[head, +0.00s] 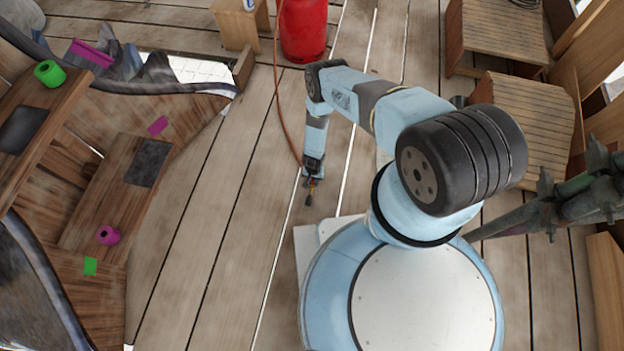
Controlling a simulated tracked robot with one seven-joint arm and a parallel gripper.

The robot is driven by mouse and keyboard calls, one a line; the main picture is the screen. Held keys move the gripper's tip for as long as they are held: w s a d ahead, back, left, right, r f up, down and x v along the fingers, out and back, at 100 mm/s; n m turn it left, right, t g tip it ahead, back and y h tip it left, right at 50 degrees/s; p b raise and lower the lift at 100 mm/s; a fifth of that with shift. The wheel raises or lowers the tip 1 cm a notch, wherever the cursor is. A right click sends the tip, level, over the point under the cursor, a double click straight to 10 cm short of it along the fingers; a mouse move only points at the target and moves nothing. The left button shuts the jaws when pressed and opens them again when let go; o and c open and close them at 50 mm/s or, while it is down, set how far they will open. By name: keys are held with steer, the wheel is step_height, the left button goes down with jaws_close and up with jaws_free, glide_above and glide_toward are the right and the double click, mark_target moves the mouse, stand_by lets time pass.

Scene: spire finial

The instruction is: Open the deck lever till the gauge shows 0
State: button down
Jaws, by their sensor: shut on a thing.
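My gripper (312,181) points down over the plank deck (215,230), left of my base. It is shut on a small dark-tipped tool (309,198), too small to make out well. A thin orange-brown hose (283,118) runs from the top edge past the red cylinder (303,30) to the gripper, and appears to join the tool. I cannot make out a deck lever or a gauge in this view.
At left, wooden blocks with dark plates carry a green ring (48,73) and a magenta ring (108,235). A wooden box (240,24) stands beside the cylinder. Slatted wooden boxes (520,115) and a green pole (585,190) are at right. The left-centre planks are clear.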

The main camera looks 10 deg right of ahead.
steer(key=shift+s+d+f+h, duration=0.1)
steer(key=shift+s+f+h, duration=0.1)
steer(key=shift+s+h, duration=0.15)
steer(key=shift+s+d, duration=0.1)
steer(key=shift+d, duration=0.05)
stand_by(0.5)
steer(key=shift+g, duration=0.3)
steer(key=shift+w+a+r+h, duration=0.2)
steer(key=shift+w+a+h, duration=0.15)
steer(key=shift+w+a, duration=0.2)
steer(key=c, duration=1.1)
jaws_free()
steer(key=r, duration=0.4)
steer(key=a+r, duration=0.1)
steer(key=r, duration=0.8)
steer(key=shift+w+a+r, duration=0.3)
steer(key=shift+a, duration=0.05)
